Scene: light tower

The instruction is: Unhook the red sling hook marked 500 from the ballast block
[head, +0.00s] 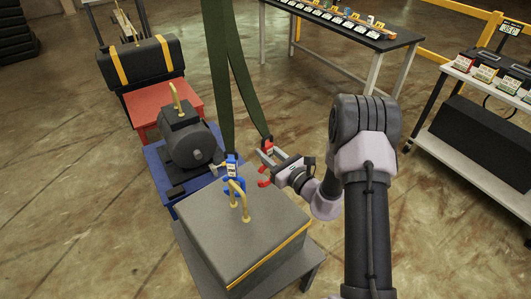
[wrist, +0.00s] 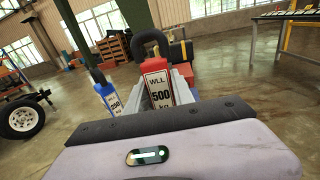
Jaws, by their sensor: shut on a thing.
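The red sling hook marked 500 (wrist: 159,82) is held between the fingers of my gripper (head: 272,166), which is shut on it. In the head view its red curved end (head: 264,182) hangs below the fingers, to the right of the ballast block's yellow lifting eye (head: 246,206) and visibly apart from it. The grey ballast block (head: 215,235) lies below on a stand. A blue hook (head: 231,184) is at the top of the lifting eye; it also shows left of the red one in the wrist view (wrist: 112,100), its label partly readable.
Dark green slings (head: 222,70) run up from both hooks. A grey motor (head: 188,142) stands behind the block on a blue base. A red stand (head: 143,108) with a dark strapped bundle is farther back. Tables stand at the back and right; open floor lies between.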

